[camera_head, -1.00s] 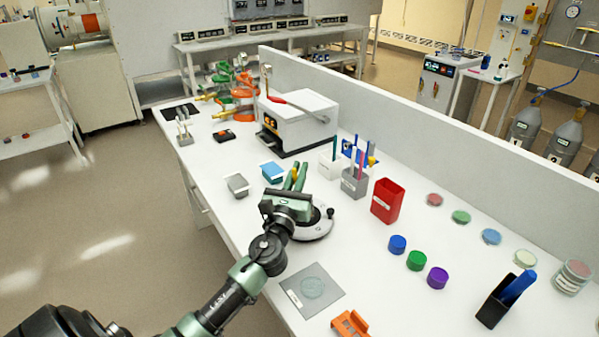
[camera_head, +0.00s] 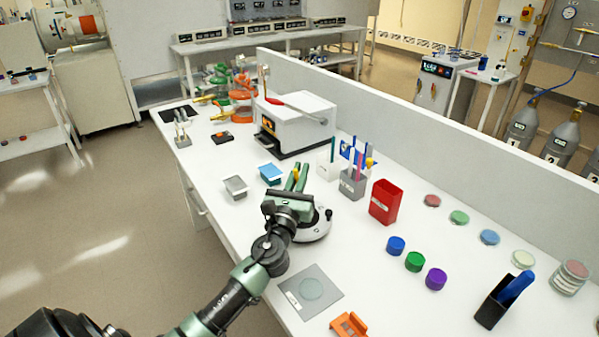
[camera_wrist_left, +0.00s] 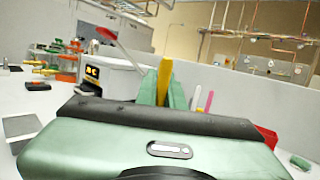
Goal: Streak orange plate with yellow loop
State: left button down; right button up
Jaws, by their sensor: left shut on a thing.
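My left gripper (camera_head: 293,182) is shut on a thin yellow thing, which I take to be the yellow loop (camera_wrist_left: 165,80); it stands upright between the green fingers in the left wrist view. The gripper is above the bench, in front of the grey cup (camera_head: 352,186) that holds several coloured sticks. A pale round plate (camera_head: 312,289) lies on a grey mat (camera_head: 330,308) near the front edge. I cannot make out a clearly orange plate; a reddish one (camera_head: 432,200) is in the row at the right. My right gripper is not in view.
A round white device (camera_head: 317,228) stands under my left gripper. A red bin (camera_head: 385,203), several coloured caps (camera_head: 415,262) and a black holder with a blue thing (camera_head: 495,305) are to the right. An orange holder (camera_head: 349,325) is at the front. A white boxy machine (camera_head: 298,120) stands behind.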

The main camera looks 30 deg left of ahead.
pick_arm(q)
jog(key=shift+s+d+p, duration=0.2)
jog(key=shift+s+d, duration=0.1)
jog(key=shift+d, duration=0.45)
jog(key=shift+s+d+p, duration=0.15)
jog(key=shift+s+d, duration=0.1)
jog(key=shift+d, duration=0.45)
dwell(1.1)
jog(key=shift+r, duration=0.1)
notch_tip(320, 180, up, 6)
jog(key=p, duration=0.6)
dwell(0.5)
